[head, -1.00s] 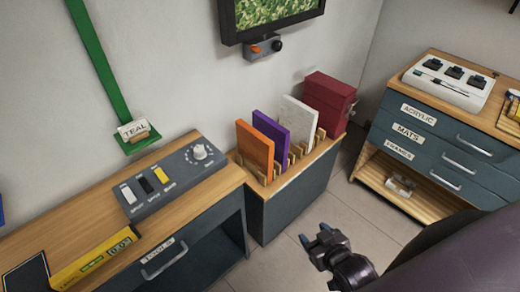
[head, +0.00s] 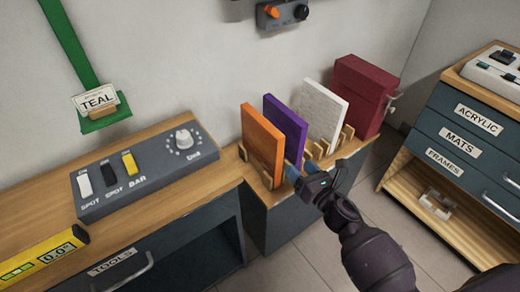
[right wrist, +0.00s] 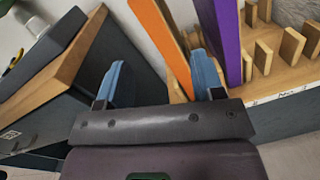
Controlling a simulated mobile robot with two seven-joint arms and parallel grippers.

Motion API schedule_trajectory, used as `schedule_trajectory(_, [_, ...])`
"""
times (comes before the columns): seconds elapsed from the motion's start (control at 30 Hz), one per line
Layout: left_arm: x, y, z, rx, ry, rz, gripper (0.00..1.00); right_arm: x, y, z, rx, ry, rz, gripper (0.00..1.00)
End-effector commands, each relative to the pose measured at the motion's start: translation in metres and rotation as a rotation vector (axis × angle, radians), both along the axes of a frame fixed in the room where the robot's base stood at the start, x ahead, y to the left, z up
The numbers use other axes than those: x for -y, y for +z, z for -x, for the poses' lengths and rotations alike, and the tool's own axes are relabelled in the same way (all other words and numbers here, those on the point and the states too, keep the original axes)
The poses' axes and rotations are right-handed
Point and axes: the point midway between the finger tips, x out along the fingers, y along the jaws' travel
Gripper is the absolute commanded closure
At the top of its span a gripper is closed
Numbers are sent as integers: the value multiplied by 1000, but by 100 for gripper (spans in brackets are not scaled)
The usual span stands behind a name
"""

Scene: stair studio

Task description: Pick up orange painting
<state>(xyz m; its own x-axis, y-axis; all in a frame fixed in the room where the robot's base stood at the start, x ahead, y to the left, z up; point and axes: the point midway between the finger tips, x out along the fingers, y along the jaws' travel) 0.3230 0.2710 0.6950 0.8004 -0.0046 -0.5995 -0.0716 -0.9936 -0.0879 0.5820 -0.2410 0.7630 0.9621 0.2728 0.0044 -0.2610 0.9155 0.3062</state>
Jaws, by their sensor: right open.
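The orange painting (head: 262,145) is a thin upright panel in a wooden slotted rack on the low cabinet, leaning slightly. It also shows in the right wrist view (right wrist: 163,42), edge on. My right gripper (head: 299,170) is open and empty at the near side of the rack, by the lower edges of the orange and purple panels. In the right wrist view the orange edge appears between my two blue fingers (right wrist: 160,65), closer to the right finger. That finger lies on the side toward the purple painting (head: 286,128). Contact cannot be told. My left gripper is not in view.
A white panel (head: 323,113) and a dark red box (head: 362,95) stand farther right on the rack cabinet. A grey switch box (head: 152,167) sits on the desk to the left. A labelled drawer unit (head: 455,140) stands at right, with open floor between.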

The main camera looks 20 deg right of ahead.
Motion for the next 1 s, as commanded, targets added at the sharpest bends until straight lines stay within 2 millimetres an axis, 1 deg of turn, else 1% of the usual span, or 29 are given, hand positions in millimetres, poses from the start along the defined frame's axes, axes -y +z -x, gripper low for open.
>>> schedule_trajectory(0.03, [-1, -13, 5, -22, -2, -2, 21, -4, -16, -5, 14, 22, 85, 38])
schedule_trajectory(0.13, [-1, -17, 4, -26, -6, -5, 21, -9, -21, -14, 57, 53, 215, 38])
schedule_trajectory(0.27, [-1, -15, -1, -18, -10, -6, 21, -13, -22, -23, 87, 71, 292, 38])
schedule_trajectory(0.6, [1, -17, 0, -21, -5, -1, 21, -28, -20, -65, 93, 73, 299, 38])
schedule_trajectory(0.87, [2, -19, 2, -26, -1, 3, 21, -31, -20, -79, 91, 71, 298, 38])
schedule_trajectory(1.0, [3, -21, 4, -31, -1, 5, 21, -34, -21, -95, 91, 71, 297, 38])
